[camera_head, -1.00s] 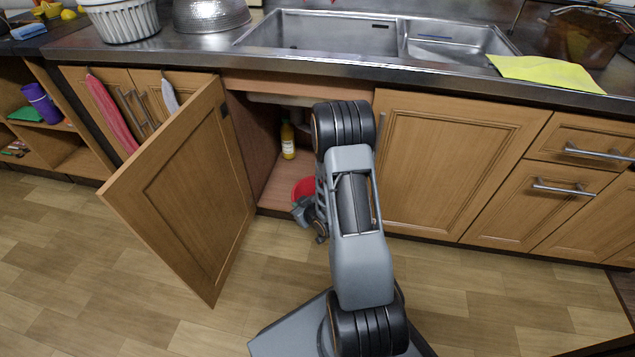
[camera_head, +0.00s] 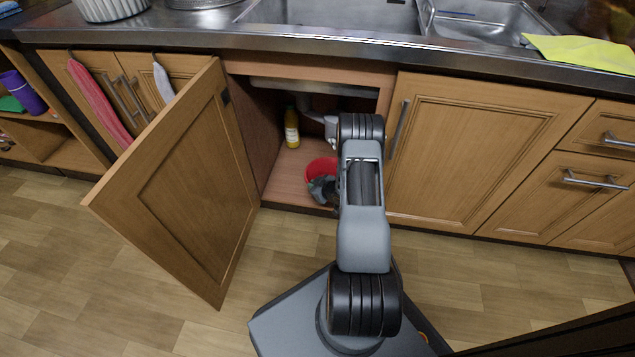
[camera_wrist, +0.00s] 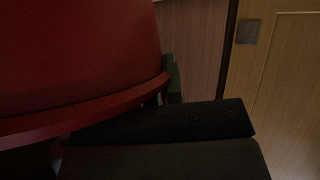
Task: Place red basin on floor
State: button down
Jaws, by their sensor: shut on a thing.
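The red basin (camera_head: 318,168) is inside the open cabinet under the sink, just above or on the cabinet floor; I cannot tell which. My arm hides its right part. My gripper (camera_head: 325,190) is at the near side of the basin and shut on it. In the wrist view the red basin (camera_wrist: 80,60) fills the upper left, with its rim running down to my gripper (camera_wrist: 165,100). The kitchen floor (camera_head: 120,290) in front of the cabinet is wooden and bare.
The cabinet door (camera_head: 185,185) stands open to the left of my arm. A yellow bottle (camera_head: 291,128) stands inside, behind the basin. A closed door (camera_head: 475,150) is on the right. The counter edge (camera_head: 300,40) runs above the opening.

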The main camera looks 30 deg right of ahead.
aim_at(311, 177)
jog(key=w+d+b, duration=0.1)
jog(key=w+d, duration=0.3)
jog(key=shift+w+d+b, duration=0.25)
jog(key=shift+w+b, duration=0.1)
notch_tip(311, 177, down, 4)
jog(key=shift+r+b, duration=0.2)
jog(key=shift+b, duration=1)
jog(key=c, duration=1.2)
grip_release()
jog(key=shift+c, duration=0.2)
jog(key=shift+r, duration=0.15)
